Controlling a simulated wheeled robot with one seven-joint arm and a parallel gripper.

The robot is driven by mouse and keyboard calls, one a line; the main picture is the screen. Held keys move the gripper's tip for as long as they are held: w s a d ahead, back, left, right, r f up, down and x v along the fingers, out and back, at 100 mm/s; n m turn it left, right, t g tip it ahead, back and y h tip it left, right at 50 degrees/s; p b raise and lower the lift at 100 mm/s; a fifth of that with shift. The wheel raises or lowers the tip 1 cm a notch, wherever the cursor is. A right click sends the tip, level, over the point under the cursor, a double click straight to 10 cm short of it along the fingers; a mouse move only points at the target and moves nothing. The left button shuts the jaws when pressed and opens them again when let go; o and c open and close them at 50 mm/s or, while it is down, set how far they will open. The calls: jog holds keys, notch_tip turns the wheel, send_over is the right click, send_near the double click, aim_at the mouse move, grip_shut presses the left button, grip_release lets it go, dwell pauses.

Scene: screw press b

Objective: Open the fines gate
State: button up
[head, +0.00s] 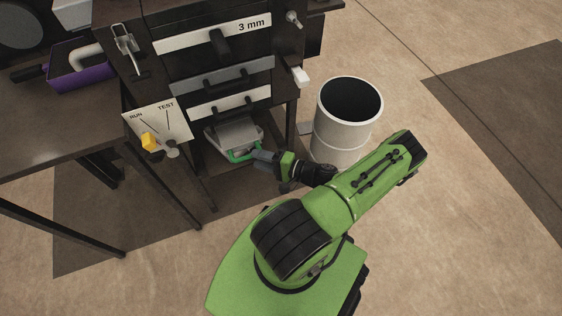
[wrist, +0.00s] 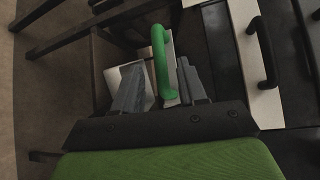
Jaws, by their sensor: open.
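A grey metal piece with a green handle (head: 243,154) sits low inside the black frame, below the drawers; it looks like the fines gate. In the wrist view the green handle (wrist: 161,62) stands upright in the picture, in front of a pale plate. My gripper (head: 257,158) is at the right end of this handle in the head view. In the wrist view my gripper (wrist: 160,85) is open, with one grey finger on each side of the green handle. I cannot tell whether either finger touches it.
Above are a white drawer front marked 3 mm (head: 240,28), a grey drawer (head: 222,76) and a lower white drawer (head: 230,101). A RUN/TEST plate (head: 160,117) with a yellow knob (head: 149,142) is at left. A white barrel (head: 340,135) stands close to my arm. Open floor lies right.

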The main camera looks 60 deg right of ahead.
jog(key=p+v, duration=0.1)
jog(key=v, duration=0.9)
jog(key=shift+s, duration=0.4)
jog(key=shift+d, duration=0.1)
jog(key=w+a+r+n+g+p, duration=0.25)
jog(key=w+r+n+g, duration=0.2)
jog(key=r, duration=0.45)
jog(key=w+a+r+n+g+y+p, duration=0.1)
jog(key=w+a+r+n+g+p, duration=0.25)
jog(key=r, duration=0.65)
jog(key=w+a+r+n+g+p, duration=0.1)
jog(key=w+a+r+n+g, duration=0.35)
jog(key=r, duration=0.45)
jog(key=s+a+r+n+h+p, duration=0.1)
jog(key=s+a+r, duration=0.2)
jog(key=r, duration=0.3)
jog(key=s+a+r+n+t+h+p, duration=0.1)
jog(key=s+a+r+n+p, duration=0.1)
jog(key=a+r, duration=0.3)
jog(key=s+a+r+n+t+h+p, duration=0.1)
jog(key=s+a+r+n+h+p, duration=0.1)
jog(key=s+a+r, duration=0.2)
notch_tip(320, 180, up, 4)
jog(key=shift+s+a+f, duration=0.15)
jog(key=shift+s+a, duration=0.05)
jog(key=shift+a, duration=0.35)
